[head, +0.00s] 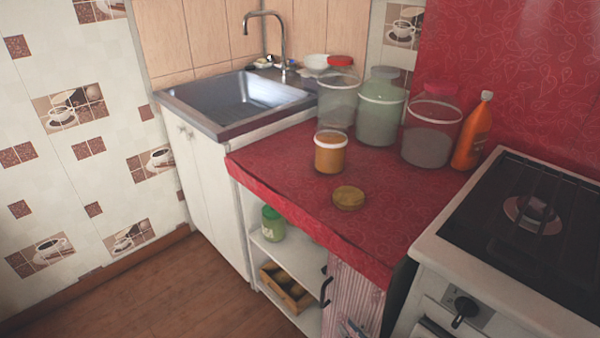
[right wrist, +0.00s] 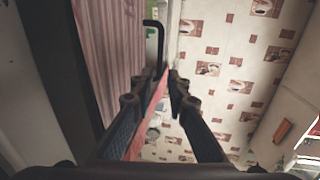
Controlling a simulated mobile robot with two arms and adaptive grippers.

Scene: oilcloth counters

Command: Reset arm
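My right gripper (right wrist: 168,78) shows in the right wrist view with its two dark fingers apart and nothing between them. In the head view only a small part of the right gripper (head: 352,328) shows at the bottom edge, low in front of the pink striped cabinet front (head: 352,290). My left gripper is not in the head view.
The red counter (head: 285,170) holds an orange-filled jar (head: 330,155), a round lid (head: 348,197), several large jars and an orange bottle (head: 472,135). A stove (head: 450,250) stands right, a sink (head: 240,100) behind. A black handle (right wrist: 153,40) is near my right gripper.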

